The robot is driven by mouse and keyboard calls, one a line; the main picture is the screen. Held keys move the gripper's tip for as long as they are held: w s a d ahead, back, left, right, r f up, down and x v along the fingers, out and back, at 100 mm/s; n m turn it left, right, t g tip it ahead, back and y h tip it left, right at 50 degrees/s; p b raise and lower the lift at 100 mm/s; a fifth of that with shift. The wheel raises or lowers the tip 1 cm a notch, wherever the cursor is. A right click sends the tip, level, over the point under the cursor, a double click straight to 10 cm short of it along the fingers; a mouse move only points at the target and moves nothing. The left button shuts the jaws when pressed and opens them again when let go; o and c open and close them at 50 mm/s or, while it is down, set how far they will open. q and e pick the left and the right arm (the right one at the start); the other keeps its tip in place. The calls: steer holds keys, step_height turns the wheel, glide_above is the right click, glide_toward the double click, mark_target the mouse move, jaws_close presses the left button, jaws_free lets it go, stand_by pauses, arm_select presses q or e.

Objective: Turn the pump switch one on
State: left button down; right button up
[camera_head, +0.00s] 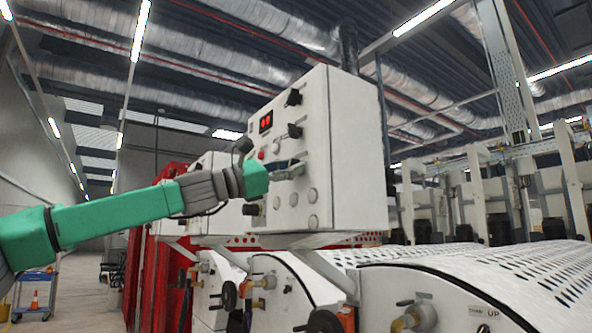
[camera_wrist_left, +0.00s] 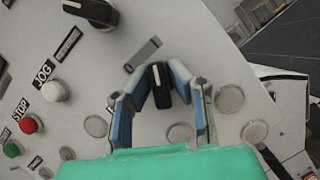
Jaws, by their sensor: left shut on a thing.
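The white control panel box (camera_head: 345,140) stands in the middle of the head view, with knobs, buttons and a red display on its face. My left gripper (camera_head: 290,169) reaches the panel face from the left. In the left wrist view its blue-padded fingers (camera_wrist_left: 160,72) are on both sides of a black rotary switch (camera_wrist_left: 158,88) with a white line, and they are shut on it. A label plate (camera_wrist_left: 143,54) sits beside the switch, but its text is unreadable. My right gripper is not in view.
Another black knob (camera_wrist_left: 90,12), a white JOG button (camera_wrist_left: 54,91), a red STOP button (camera_wrist_left: 29,124) and a green button (camera_wrist_left: 12,150) are on the panel. Round blank caps (camera_wrist_left: 230,98) lie near the fingers. White perforated machine covers (camera_head: 500,272) stand below and right.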

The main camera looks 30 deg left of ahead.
arm_select(q)
steer(key=c, duration=1.5)
jaws_free()
steer(key=shift+s, duration=0.15)
steer(key=shift+c, duration=0.2)
steer(key=shift+s+a, duration=0.2)
steer(key=shift+a, duration=0.1)
steer(key=v, duration=1.2)
steer(key=shift+w+a+f, duration=0.1)
steer(key=shift+a, duration=0.1)
